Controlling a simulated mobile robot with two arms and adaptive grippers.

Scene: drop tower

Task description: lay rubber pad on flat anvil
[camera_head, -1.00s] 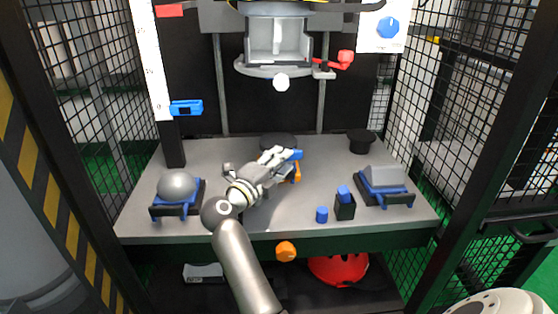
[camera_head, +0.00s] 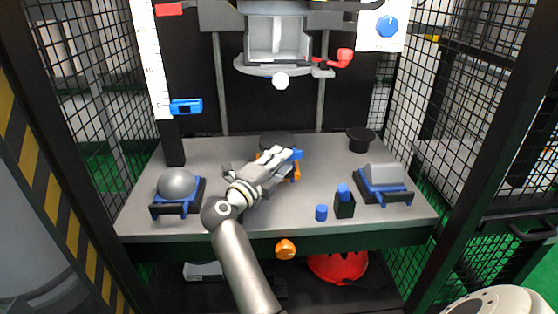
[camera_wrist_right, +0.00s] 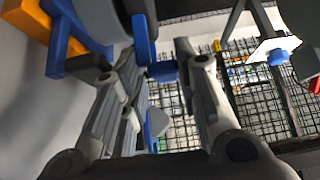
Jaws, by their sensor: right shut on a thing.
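My right gripper (camera_head: 292,157) is over the middle of the grey bench, in front of a dark round disc (camera_head: 277,139). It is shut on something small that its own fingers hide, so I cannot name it. Orange and blue parts (camera_head: 297,173) show beside the fingers, and also at the upper left of the right wrist view (camera_wrist_right: 58,32). A flat-topped grey block (camera_head: 385,174) sits on a dark blue-handled holder at the right. I cannot clearly pick out the rubber pad or the flat anvil. My left gripper is not in view.
A grey dome (camera_head: 177,183) sits in a holder at the left. A black flanged cylinder (camera_head: 360,140) stands at the back right. The drop head (camera_head: 277,45) hangs above.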

